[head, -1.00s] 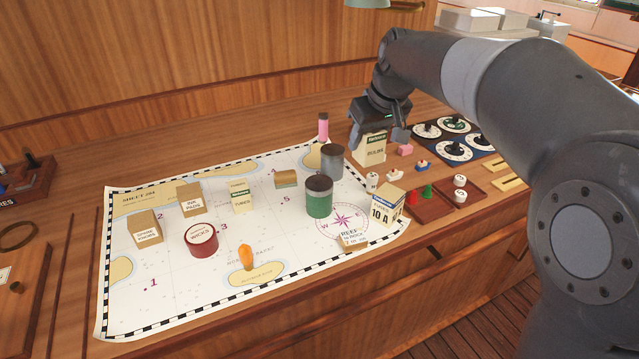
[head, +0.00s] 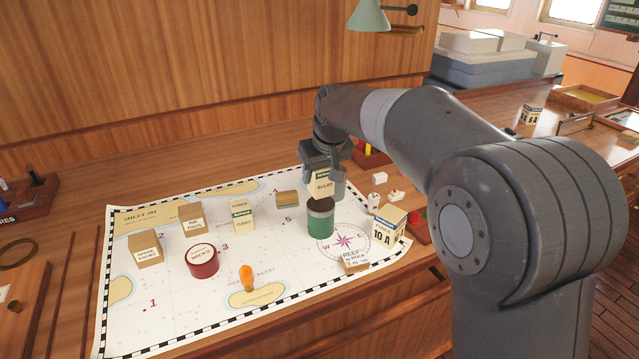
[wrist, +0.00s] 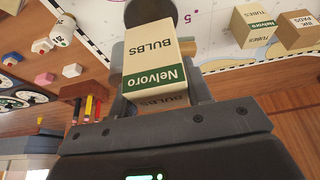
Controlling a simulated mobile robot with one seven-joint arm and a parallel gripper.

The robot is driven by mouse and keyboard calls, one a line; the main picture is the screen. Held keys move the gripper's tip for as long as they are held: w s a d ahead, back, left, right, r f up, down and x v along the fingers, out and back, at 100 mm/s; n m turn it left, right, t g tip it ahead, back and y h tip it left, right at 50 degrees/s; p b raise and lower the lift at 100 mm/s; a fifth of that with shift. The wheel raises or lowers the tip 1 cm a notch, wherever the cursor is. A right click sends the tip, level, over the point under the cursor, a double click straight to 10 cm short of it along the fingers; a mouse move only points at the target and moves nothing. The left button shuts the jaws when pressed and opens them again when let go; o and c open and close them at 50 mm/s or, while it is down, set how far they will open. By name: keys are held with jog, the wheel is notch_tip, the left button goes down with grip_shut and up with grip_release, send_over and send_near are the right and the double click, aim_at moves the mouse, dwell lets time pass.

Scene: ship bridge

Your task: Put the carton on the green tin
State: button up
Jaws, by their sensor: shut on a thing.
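The cream Nelvoro bulbs carton (head: 322,187) is held upright in my gripper (head: 325,170), which is shut on it. In the head view it appears just above and behind the dark top of the green tin (head: 320,224). I cannot tell the exact gap between them. The green tin stands upright on the chart near the compass rose. In the wrist view the carton (wrist: 152,55) fills the space between the fingers, and a dark round top (wrist: 150,11) shows beyond it, probably the tin's.
A fuses carton (head: 388,226) and a small reef carton (head: 354,261) stand close to the tin's right. A red round tin (head: 202,262), an orange object (head: 247,277) and several small cartons, including tubes (head: 242,216), are on the chart.

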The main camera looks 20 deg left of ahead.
aim_at(319, 184)
jog(key=shift+f, duration=1.6)
jog(key=o, duration=1)
jog(key=shift+f, duration=0.15)
jog(key=v, duration=1.2)
jog(key=shift+d+r, duration=0.1)
jog(key=shift+r, duration=0.1)
